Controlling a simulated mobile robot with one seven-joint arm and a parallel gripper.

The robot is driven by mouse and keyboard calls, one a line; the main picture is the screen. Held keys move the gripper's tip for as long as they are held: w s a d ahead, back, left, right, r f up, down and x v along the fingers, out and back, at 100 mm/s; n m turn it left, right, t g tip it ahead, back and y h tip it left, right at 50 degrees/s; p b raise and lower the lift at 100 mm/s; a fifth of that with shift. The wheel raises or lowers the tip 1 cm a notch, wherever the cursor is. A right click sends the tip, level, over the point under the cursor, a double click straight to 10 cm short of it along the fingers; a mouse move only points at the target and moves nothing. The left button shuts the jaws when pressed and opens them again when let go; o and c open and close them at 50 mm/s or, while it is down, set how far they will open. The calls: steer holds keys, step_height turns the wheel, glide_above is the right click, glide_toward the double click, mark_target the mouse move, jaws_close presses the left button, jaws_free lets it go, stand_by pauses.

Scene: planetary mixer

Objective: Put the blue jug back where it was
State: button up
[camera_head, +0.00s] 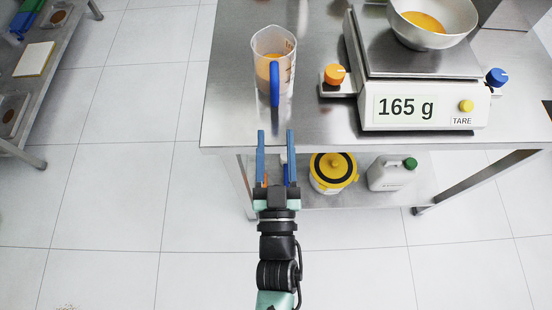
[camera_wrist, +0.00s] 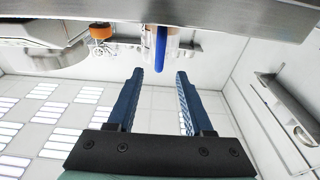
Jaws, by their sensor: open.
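The jug (camera_head: 268,52) is clear with a blue handle (camera_head: 275,84) and holds an orange-brown content. It stands upright on the left part of the steel table (camera_head: 235,115), its handle facing my gripper. My gripper (camera_head: 276,133) is open and empty, just short of the table's front edge, in line with the handle and apart from it. In the wrist view, which looks upside down, the blue handle (camera_wrist: 161,50) shows beyond and between the open fingers (camera_wrist: 159,72). Most of the jug's body is hidden there by the handle and table edge.
Right of the jug stand an orange knob (camera_head: 334,74) and a scale (camera_head: 400,112) reading 165 g, with a bowl (camera_head: 455,28) of orange content on it. A yellow-lidded bucket (camera_head: 333,172) and a white canister (camera_head: 391,173) sit on the lower shelf.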

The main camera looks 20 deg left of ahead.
steer(key=v, duration=0.3)
steer(key=shift+s+d, duration=0.15)
steer(key=shift+s, duration=0.2)
steer(key=w+d+r+m+t+h, duration=0.15)
steer(key=w+r, duration=0.25)
steer(key=r, duration=0.5)
steer(key=w+d+r+m+t+h, duration=0.15)
steer(key=w+r, duration=0.25)
steer(key=r, duration=0.6)
steer(key=w+r+t+h, duration=0.15)
steer(key=w+r, duration=0.25)
steer(key=r, duration=0.5)
steer(key=s+d+r+t, duration=0.1)
steer(key=s+r, duration=0.3)
steer(key=r, duration=0.8)
steer(key=s+d+r+t, duration=0.2)
steer(key=s+r, duration=0.3)
steer(key=r, duration=0.8)
steer(key=shift+r+t+h, duration=0.35)
steer(key=shift+t+h, duration=0.1)
steer(key=shift+d, duration=0.15)
